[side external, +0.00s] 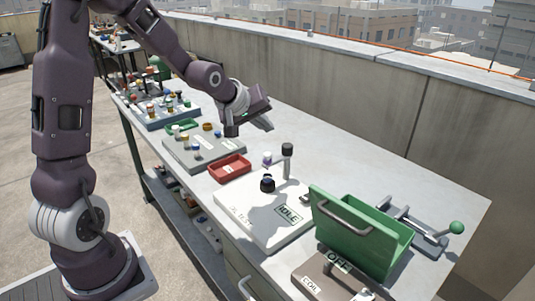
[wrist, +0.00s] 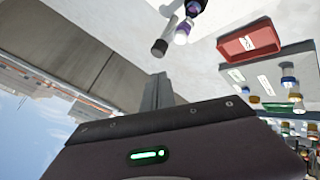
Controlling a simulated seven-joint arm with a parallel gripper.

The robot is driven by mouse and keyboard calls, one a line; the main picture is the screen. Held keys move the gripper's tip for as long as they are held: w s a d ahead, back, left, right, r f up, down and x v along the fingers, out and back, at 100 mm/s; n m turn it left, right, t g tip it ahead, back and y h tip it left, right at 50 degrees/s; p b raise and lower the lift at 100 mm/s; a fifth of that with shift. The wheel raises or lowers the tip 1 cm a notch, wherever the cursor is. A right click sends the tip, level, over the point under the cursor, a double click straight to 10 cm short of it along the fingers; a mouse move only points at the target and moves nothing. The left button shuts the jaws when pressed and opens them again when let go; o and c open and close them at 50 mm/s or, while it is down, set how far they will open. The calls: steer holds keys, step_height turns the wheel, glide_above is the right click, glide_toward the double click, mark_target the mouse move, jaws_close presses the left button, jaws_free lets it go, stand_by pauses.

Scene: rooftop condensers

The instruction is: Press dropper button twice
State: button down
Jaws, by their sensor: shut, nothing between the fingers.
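A white plate (side external: 245,215) on the bench carries a label reading IDLE (side external: 288,213). On it are a dark round knob (side external: 267,184) and an upright post with a dark cap (side external: 287,150). A small white and purple piece (side external: 267,158) stands beside the post. I cannot tell for sure which part is the dropper button. In the wrist view the dark-capped post (wrist: 160,47) and the purple and white piece (wrist: 182,33) show near the top. My gripper (side external: 266,124) is shut and empty, tilted above the bench, behind and left of the post and apart from it. Its fingers (wrist: 157,92) also show in the wrist view.
A red tray (side external: 230,168) lies left of the white plate. A grey board (side external: 205,150) with several small bottles lies beyond it. A green bin (side external: 365,235) and a clamp with a green knob (side external: 456,228) stand at the right. A concrete wall (side external: 350,100) runs behind the bench.

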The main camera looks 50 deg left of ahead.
mark_target(265, 155)
step_height(265, 155, up, 4)
steer(key=shift+f, duration=0.1)
stand_by(0.4)
steer(key=shift+f, duration=4.4)
steer(key=shift+f, duration=0.4)
